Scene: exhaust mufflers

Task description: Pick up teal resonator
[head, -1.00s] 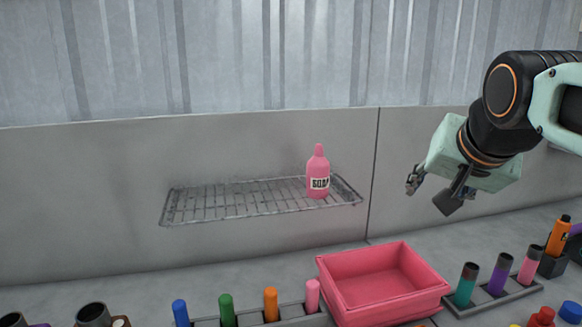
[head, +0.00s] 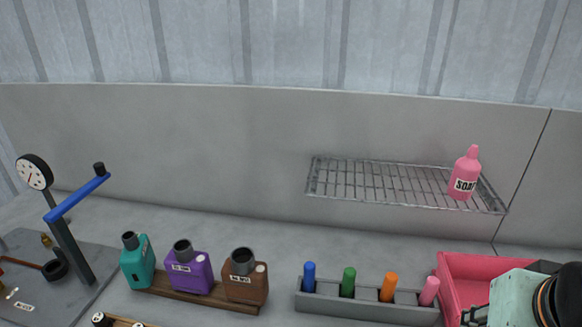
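A teal box-shaped part (head: 138,262) with a dark round neck stands at the left end of a wooden strip on the bench; I cannot tell whether it is the teal resonator. The teal cylinder with a dark top seen in a right-hand rack earlier is out of view now. My gripper (head: 475,316) is at the bottom right, in front of the pink bin (head: 462,265). Only a bit of its fingers shows, and their opening is hidden. It is far to the right of the teal box-shaped part.
Purple (head: 190,270) and brown (head: 246,278) parts share the wooden strip (head: 165,292). A grey rack (head: 330,304) holds several coloured cylinders. A wire shelf (head: 380,182) with a pink soap bottle (head: 465,175) is above. A gauge stand (head: 70,240) is left.

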